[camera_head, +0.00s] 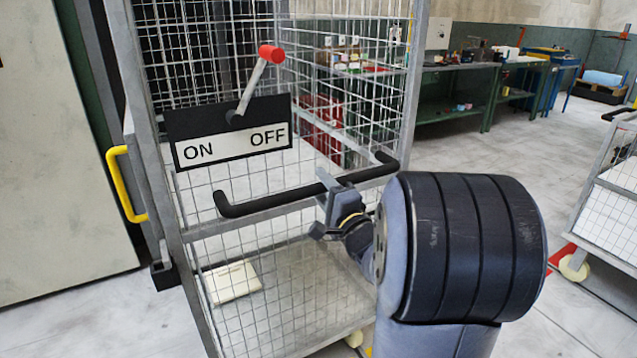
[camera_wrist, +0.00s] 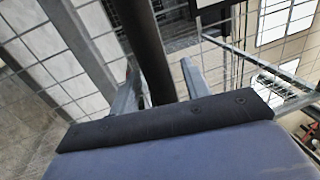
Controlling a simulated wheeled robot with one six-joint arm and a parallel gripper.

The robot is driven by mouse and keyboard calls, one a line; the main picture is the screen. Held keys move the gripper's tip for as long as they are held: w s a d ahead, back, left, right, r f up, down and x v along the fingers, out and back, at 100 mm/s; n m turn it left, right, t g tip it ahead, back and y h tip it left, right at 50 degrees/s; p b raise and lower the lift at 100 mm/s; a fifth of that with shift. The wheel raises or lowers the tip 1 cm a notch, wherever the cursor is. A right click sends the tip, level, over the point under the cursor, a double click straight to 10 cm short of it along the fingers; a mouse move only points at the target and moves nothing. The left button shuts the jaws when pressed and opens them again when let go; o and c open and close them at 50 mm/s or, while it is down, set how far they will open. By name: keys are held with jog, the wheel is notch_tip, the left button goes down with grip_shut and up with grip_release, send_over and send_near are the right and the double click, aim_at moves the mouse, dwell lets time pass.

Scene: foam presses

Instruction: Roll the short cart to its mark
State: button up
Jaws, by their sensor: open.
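A tall wire-mesh cart (camera_head: 190,236) stands right in front of me, its top out of view. Its black push handle (camera_head: 262,203) runs across its near side. A lower mesh cart (camera_head: 607,222) with a black handle of its own stands at the right edge, partly cut off; it looks like the shorter one. A red floor marking (camera_head: 562,255) shows beside and under it. My gripper (camera_head: 325,192) is at the tall cart's handle. In the wrist view the open jaws (camera_wrist: 158,88) stand on either side of the black bar (camera_wrist: 146,42); contact cannot be told.
A black ON/OFF plate (camera_head: 232,140) with a red-tipped lever (camera_head: 260,75) shows before the tall cart's mesh. A yellow handle (camera_head: 124,184) is at left. Workbenches (camera_head: 458,93) line the back. Floor between the carts is clear behind my arm.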

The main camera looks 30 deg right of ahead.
jog(key=shift+w+r, duration=0.25)
jog(key=shift+w, duration=0.85)
grip_shut()
